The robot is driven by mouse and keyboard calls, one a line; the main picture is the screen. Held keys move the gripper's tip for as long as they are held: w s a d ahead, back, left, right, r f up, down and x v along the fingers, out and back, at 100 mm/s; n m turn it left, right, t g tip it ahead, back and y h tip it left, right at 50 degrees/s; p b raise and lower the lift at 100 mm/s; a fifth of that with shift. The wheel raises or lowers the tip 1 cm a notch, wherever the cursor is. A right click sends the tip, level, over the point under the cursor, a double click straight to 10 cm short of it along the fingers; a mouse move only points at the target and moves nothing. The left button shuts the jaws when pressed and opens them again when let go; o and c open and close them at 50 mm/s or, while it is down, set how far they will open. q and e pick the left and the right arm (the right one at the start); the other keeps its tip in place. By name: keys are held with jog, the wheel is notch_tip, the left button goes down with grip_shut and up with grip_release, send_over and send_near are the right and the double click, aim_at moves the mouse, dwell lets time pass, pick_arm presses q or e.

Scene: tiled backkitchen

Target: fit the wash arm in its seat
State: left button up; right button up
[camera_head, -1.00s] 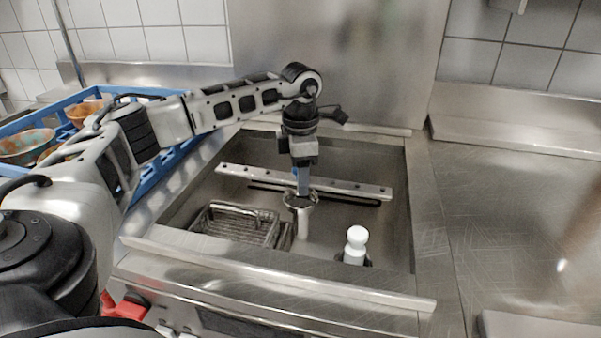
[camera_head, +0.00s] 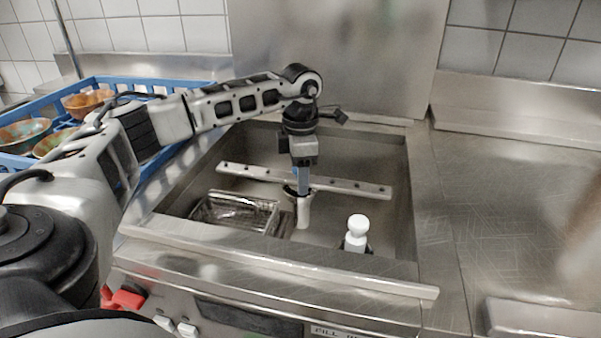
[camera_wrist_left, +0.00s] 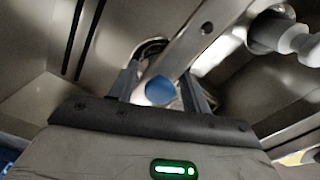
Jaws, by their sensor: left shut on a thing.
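The wash arm (camera_head: 350,187) is a long metal bar with holes, lying across the sink basin, its blue hub (camera_wrist_left: 160,91) at its middle. My left gripper (camera_head: 302,183) points down and is shut on the wash arm at its hub; in the left wrist view its fingers (camera_wrist_left: 160,92) stand either side of the blue hub. A pale upright post (camera_head: 304,214), the likely seat, stands in the basin just below the fingers. A ring behind the hub is partly hidden. I cannot tell whether the arm touches the post. My right gripper is not in view.
A wire basket (camera_head: 236,212) lies in the basin's left part, and a white bottle-shaped piece (camera_head: 357,230) stands at front right. The steel basin rim (camera_head: 270,258) surrounds them. A blue crate (camera_head: 185,88) with bowls stands left. The right counter (camera_head: 490,210) is mostly clear.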

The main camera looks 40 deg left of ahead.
pick_arm(q)
jog(key=shift+w+d, duration=0.1)
jog(key=shift+f, duration=0.1)
dwell(0.6)
jog(key=o, duration=1.3)
jog(key=shift+c, duration=0.2)
notch_tip(320, 180, up, 16)
jog(key=p, duration=0.1)
